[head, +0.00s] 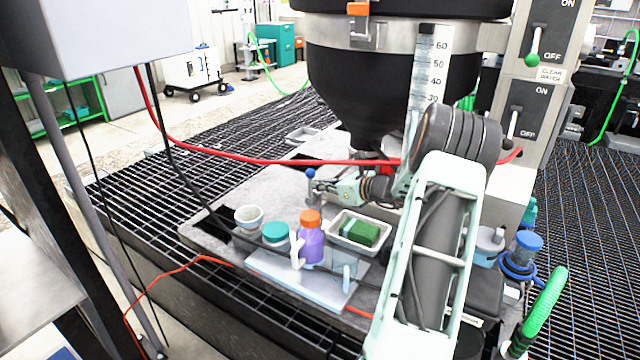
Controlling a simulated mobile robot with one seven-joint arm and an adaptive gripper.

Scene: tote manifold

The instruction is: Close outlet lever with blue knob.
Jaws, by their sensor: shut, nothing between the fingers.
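The blue knob (310,173) tops a short upright lever (311,190) low and left of the outlet of a large black conical tank (372,105). My gripper (318,187) reaches in from the right, pointing left, with its tips close beside the lever just below the knob. The gripper looks shut with nothing held. Whether its tips touch the lever is too small to tell. The valve body and the pipe from the outlet are mostly hidden behind my gripper and wrist.
Below the lever, a grey slab holds a cup (249,217), a teal-lidded jar (275,233), a purple bottle with orange cap (311,245) and a tray (345,222) with a green block. A red hose (270,161) crosses behind. Switch boxes (525,110) stand right.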

